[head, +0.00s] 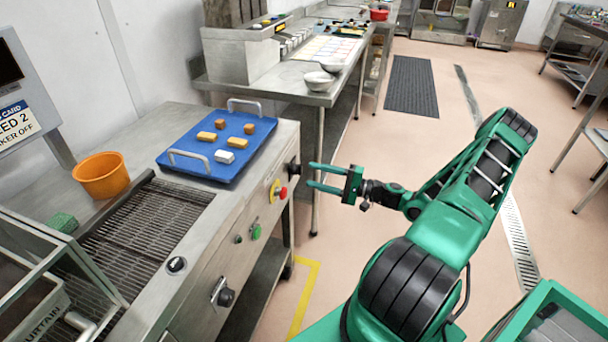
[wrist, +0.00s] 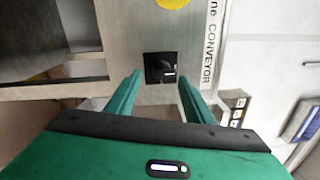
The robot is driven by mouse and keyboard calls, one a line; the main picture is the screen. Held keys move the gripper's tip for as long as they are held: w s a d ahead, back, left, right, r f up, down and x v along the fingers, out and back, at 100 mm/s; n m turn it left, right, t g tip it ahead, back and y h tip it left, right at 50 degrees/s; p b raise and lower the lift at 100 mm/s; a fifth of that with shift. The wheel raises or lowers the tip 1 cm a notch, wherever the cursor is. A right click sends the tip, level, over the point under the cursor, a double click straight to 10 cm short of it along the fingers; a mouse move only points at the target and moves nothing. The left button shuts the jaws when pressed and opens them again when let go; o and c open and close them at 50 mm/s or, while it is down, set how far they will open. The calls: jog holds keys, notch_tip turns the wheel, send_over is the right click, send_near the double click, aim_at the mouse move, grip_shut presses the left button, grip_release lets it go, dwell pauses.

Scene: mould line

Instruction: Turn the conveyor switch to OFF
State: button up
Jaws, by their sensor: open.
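The conveyor switch (head: 294,170) is a black knob at the far end of the machine's steel front panel. In the wrist view the switch (wrist: 160,68) is a dark square with a small pale mark, beside the sideways word CONVEYOR (wrist: 208,50). I cannot read which position it is set to. My gripper (head: 311,176) is open and empty, its green fingers pointing at the panel. In the head view the fingertips are just short of the knob. In the wrist view the fingers (wrist: 160,82) stand on either side of the knob, apart from it.
A red button on a yellow disc (head: 274,190), a green button (head: 256,232) and another black knob (head: 225,297) are on the same panel. A blue tray (head: 205,168) with several small blocks and an orange bucket (head: 101,175) stand on top.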

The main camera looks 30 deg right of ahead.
jog(key=shift+v, duration=2.7)
jog(key=shift+f, duration=0.1)
jog(key=s+a+r+n+g+h, duration=0.1)
jog(key=s+a+n+g+h, duration=0.1)
jog(key=s+a+n+g, duration=0.65)
jog(key=s+a+r+m+g+h, duration=0.2)
jog(key=s+r+g+h, duration=0.4)
jog(key=s+r, duration=1.3)
jog(key=shift+s+a+r+h, duration=0.25)
jog(key=shift+r+h, duration=0.75)
jog(key=shift+h, duration=0.6)
